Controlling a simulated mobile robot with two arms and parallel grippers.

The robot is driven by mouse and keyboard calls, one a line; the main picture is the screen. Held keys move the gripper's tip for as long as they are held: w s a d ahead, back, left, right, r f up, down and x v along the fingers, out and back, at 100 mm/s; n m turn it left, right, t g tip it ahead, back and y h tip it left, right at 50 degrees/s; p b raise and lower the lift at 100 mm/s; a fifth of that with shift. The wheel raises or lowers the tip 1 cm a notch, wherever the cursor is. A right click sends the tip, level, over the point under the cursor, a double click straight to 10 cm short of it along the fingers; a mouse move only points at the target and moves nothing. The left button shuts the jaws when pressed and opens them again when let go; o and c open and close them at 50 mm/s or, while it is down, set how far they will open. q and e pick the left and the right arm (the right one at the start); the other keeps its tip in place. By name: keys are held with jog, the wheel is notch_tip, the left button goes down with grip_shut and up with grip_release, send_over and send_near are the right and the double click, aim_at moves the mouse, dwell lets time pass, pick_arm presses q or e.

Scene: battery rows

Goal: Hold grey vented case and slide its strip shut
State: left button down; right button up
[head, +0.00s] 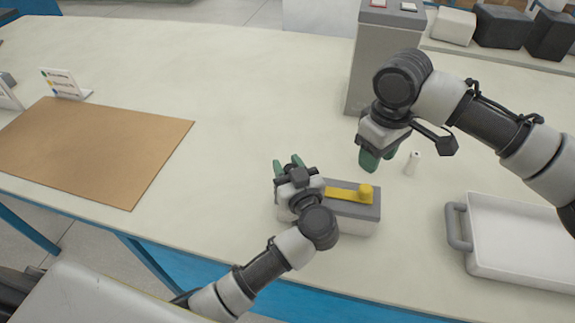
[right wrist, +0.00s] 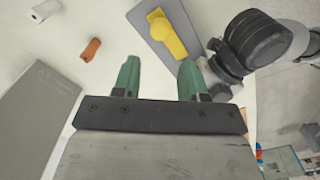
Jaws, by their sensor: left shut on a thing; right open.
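The grey case (head: 359,227) stands on the table near its front edge, with a darker grey top. A yellow strip (head: 343,194) with a raised round knob lies along its top, the knob towards the right end. In the right wrist view the case (right wrist: 150,22) and the yellow strip (right wrist: 168,38) show at the top. My left gripper (head: 288,163) is shut on the case at its left end and hides that end. My right gripper (head: 377,160) is open and empty, above the table behind the case; its fingers (right wrist: 158,78) are apart from the case.
A small white cylinder (head: 412,163) stands right of my right gripper. A tall grey box (head: 365,70) stands behind. A white tray (head: 485,262) lies right, a brown mat (head: 90,150) left. The table between mat and case is clear.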

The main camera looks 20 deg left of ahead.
jog(key=o, duration=0.3)
jog(key=n+g+y, duration=0.1)
jog(key=n+y, duration=0.3)
jog(key=n, duration=0.6)
send_near(367, 188)
jog(key=x, duration=1)
jog(key=shift+a+f, duration=0.1)
jog(key=shift+f, duration=0.1)
